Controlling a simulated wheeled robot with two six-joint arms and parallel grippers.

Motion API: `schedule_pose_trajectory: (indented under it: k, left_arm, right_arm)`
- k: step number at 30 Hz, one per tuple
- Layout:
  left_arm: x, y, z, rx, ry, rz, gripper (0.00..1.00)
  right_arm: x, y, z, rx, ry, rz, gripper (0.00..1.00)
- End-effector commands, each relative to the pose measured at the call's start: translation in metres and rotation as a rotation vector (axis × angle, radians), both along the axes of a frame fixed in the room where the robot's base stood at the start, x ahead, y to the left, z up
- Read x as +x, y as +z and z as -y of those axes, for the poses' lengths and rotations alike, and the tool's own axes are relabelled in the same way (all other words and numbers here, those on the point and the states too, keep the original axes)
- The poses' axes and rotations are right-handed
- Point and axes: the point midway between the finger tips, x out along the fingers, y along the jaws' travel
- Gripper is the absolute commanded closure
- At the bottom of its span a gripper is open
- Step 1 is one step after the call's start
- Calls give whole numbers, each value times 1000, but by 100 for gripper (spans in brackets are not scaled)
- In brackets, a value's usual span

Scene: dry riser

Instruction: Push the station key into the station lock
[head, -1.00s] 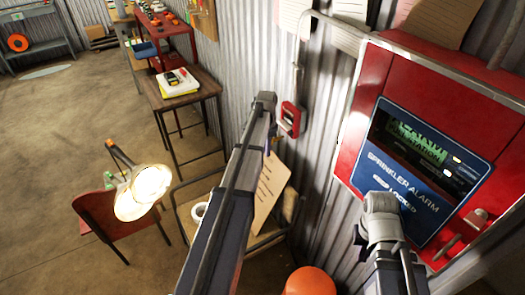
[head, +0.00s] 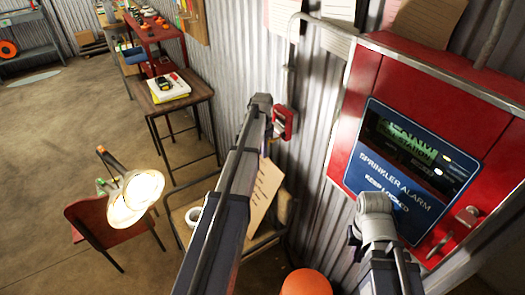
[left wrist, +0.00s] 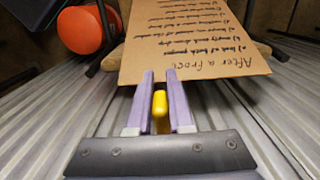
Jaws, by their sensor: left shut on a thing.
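My left gripper (left wrist: 160,78) is shut on a small yellow piece (left wrist: 160,104), which looks like the station key. Only its rounded yellow part shows between the purple fingers. In the head view my left gripper (head: 275,129) is small and partly hidden by its own arm. No keyhole is visible in the wrist view. My right arm shows in front of the alarm cabinet, but its gripper is out of view.
The red sprinkler alarm cabinet (head: 365,70) is on the wall at right. A handwritten cardboard sheet (left wrist: 195,40) is beyond the left fingers. An orange round thing (head: 306,281) is low in front. A lit lamp (head: 136,196) and tables stand at left; open floor lies beyond.

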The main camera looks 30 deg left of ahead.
Motion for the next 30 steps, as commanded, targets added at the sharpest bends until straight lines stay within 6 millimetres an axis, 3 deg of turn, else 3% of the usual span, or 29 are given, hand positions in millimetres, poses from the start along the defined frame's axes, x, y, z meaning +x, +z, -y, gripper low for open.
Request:
schedule_pose_trajectory:
  k: [30]
  left_arm:
    - [7, 0, 4, 0, 0, 0, 100]
  right_arm:
    - [0, 0, 0, 0, 0, 0, 100]
